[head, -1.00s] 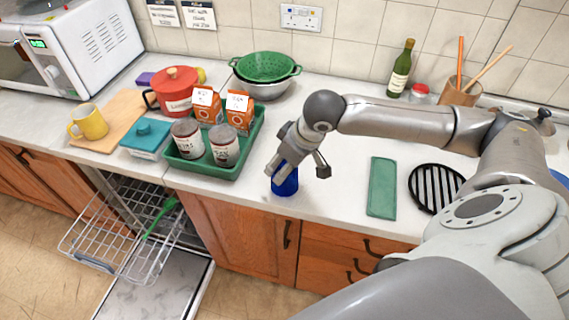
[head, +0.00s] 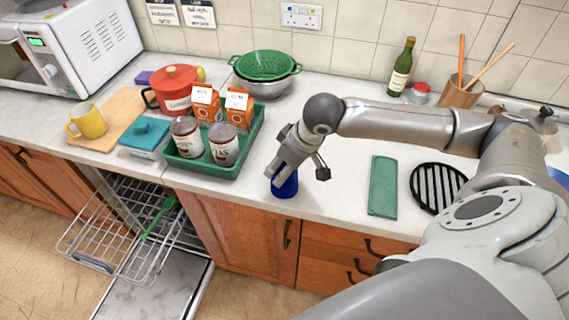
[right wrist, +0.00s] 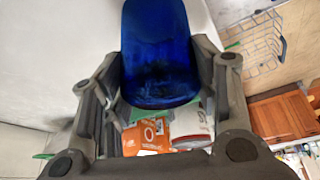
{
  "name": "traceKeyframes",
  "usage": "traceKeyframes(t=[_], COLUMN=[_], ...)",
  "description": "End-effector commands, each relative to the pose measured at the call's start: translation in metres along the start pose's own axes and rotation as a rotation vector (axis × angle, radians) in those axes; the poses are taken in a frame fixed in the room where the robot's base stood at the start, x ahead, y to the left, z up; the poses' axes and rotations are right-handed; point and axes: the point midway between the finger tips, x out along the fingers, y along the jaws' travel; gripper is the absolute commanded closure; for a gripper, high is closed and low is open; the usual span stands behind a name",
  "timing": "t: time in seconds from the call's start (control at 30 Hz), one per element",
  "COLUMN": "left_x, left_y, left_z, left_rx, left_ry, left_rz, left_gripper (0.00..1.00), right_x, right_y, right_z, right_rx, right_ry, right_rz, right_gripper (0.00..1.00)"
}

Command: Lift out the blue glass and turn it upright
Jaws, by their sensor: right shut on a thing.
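The blue glass (head: 286,187) is at the front edge of the worktop, to the right of the green tray. My right gripper (head: 298,172) reaches down over it and is shut on it. In the right wrist view the blue glass (right wrist: 158,55) sits between the two fingers of my right gripper (right wrist: 160,80), and its far end runs out of the top of the picture. In the head view the gripper hides its upper part. The glass looks upright or nearly so at the worktop surface; I cannot tell which end is up. My left gripper is not in view.
The green tray (head: 187,167) holds cans and orange cartons. An open dishwasher rack (head: 100,250) with a green utensil (head: 158,217) is below at the left. A green mat (head: 383,187) and a black trivet (head: 438,188) lie to the right. Worktop between tray and mat is mostly clear.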

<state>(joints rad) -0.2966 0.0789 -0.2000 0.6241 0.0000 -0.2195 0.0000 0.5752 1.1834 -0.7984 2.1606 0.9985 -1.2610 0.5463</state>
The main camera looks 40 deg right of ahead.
Motion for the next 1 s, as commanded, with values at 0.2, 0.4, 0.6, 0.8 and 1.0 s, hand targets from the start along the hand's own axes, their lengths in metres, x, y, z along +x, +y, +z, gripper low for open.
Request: traceKeyframes(t=[0.2, 0.4, 0.6, 0.8, 1.0], left_x=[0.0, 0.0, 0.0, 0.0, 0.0], left_y=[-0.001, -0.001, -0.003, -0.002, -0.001], left_z=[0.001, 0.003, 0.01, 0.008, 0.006], left_rx=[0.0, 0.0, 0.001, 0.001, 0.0], left_ry=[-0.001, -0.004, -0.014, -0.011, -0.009], left_rz=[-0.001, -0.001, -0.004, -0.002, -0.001], left_gripper=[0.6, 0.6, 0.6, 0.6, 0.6], right_x=[0.001, 0.001, 0.001, -0.02, -0.064], right_y=[0.0, 0.0, 0.0, 0.001, 0.001], right_z=[0.0, 0.0, 0.001, 0.0, 0.0], right_rx=[0.0, 0.0, 0.0, -0.001, -0.001], right_ry=[0.001, 0.001, -0.001, 0.003, 0.003], right_rz=[0.0, 0.0, 0.0, 0.002, 0.005], right_gripper=[0.29, 0.2, 0.2, 0.2, 0.2])
